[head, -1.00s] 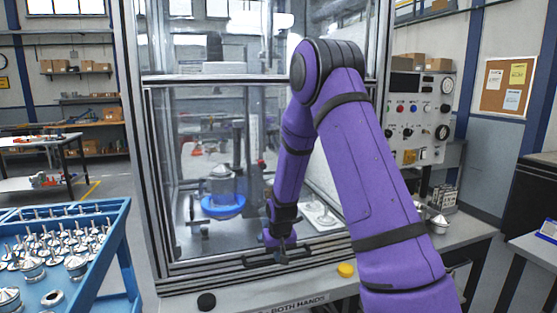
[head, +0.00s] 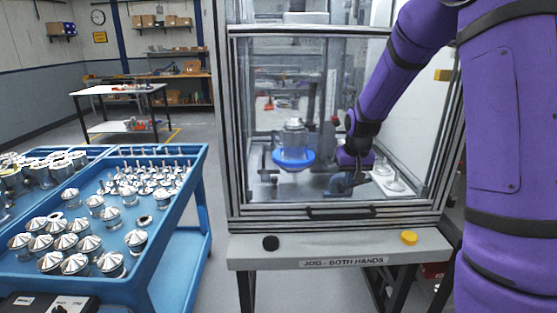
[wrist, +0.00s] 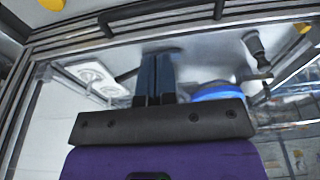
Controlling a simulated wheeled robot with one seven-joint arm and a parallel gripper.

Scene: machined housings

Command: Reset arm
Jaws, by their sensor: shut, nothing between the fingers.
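My gripper (head: 340,186) is at the end of my purple arm, in front of the lower window of the enclosure (head: 228,140). It is above and apart from the dark door handle (head: 340,213). In the wrist view its two blue-grey fingers (wrist: 155,72) are together with nothing between them, and the handle (wrist: 160,12) is at the top. The door is shut. Behind the glass, a metal housing (head: 294,138) sits on a blue ring (head: 294,158).
A blue cart (head: 180,215) with several metal housings and stemmed parts stands at the left. A ledge (head: 300,250) below the door carries a black button (head: 271,243) and a yellow button (head: 409,238). Floor is clear between cart and enclosure. White plates (head: 393,180) lie inside at the right.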

